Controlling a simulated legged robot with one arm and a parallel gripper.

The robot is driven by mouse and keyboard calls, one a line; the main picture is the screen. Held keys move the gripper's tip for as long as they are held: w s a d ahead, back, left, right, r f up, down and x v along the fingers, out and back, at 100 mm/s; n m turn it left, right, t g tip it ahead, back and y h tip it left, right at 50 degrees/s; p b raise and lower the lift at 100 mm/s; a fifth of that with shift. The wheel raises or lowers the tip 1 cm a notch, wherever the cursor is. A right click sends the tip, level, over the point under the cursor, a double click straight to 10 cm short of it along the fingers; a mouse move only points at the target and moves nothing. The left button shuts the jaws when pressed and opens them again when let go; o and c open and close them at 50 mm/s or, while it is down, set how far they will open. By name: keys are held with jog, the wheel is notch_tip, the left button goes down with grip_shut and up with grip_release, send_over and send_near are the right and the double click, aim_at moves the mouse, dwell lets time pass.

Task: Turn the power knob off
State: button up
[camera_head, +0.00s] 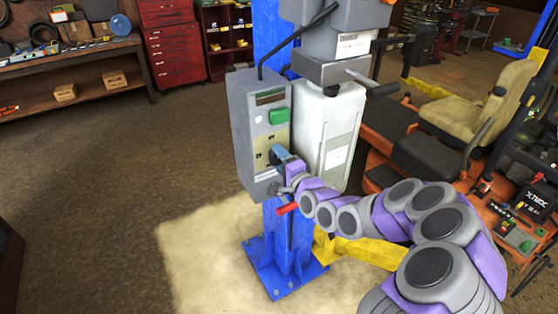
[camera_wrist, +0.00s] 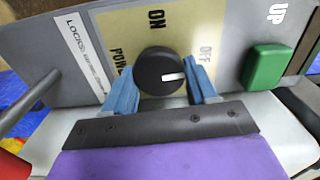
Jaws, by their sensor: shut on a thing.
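The black round power knob (camera_wrist: 158,72) sits on a beige label plate on the grey control box (camera_head: 240,130). Its white mark points right, on the side of the OFF lettering and a little below it. ON stands above the knob and POWER to its left. My gripper (camera_wrist: 161,80) has its blue fingers on the left and right sides of the knob, shut on it. In the head view my gripper (camera_head: 281,154) is at the front of the box and mostly hides the knob.
A green button (camera_wrist: 267,68) marked UP is right of the knob. A lever (camera_wrist: 28,103) sticks out at the left. The box stands on a blue post (camera_head: 290,245); a white tank (camera_head: 328,125) is beside it. An orange mower (camera_head: 400,130) is at the right. Floor at left is clear.

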jog(key=shift+f+m, duration=0.4)
jog(key=o, duration=0.8)
jog(key=shift+o, duration=1.1)
jog(key=shift+d+r, duration=0.1)
jog(key=shift+r, duration=0.15)
